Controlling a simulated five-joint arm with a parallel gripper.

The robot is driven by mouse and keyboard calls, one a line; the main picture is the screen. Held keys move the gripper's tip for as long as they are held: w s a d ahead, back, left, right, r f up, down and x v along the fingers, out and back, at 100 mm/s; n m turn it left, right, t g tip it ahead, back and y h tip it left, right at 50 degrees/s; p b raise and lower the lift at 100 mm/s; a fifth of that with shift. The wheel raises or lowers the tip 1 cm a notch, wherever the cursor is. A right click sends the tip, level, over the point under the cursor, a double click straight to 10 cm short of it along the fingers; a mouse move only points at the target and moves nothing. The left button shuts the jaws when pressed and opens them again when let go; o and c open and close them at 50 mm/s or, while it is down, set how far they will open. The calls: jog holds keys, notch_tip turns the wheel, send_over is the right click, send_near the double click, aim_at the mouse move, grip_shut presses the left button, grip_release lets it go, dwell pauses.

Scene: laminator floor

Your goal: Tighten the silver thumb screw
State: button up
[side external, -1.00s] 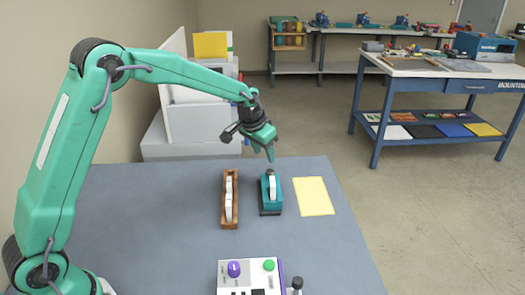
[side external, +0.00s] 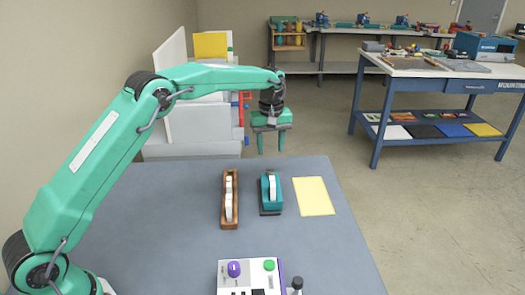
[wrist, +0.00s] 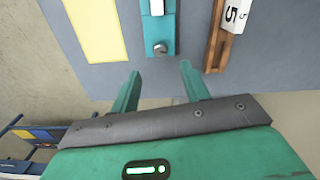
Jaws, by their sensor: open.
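A teal block-shaped device (side external: 265,208) with a white piece on top stands on the grey-blue table. In the wrist view, a small round silver knob (wrist: 161,48), which looks like the thumb screw, sits at the end of the teal device (wrist: 168,20) nearest my gripper. I cannot make the knob out clearly in the side view. My gripper (side external: 270,151) points straight down above the table's far edge, beyond the device. In the wrist view, the fingers of my gripper (wrist: 160,70) are apart and empty, with the knob just ahead, between their lines.
A wooden holder (side external: 230,222) with white numbered pieces stands left of the device. A yellow sheet (side external: 314,197) lies to its right. A control box (side external: 248,280) with purple and green knobs is at the near edge. A blue workbench (side external: 440,68) stands behind.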

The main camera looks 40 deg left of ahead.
aim_at(270, 171)
jog(key=shift+f, duration=3.9)
jog(key=c, duration=1)
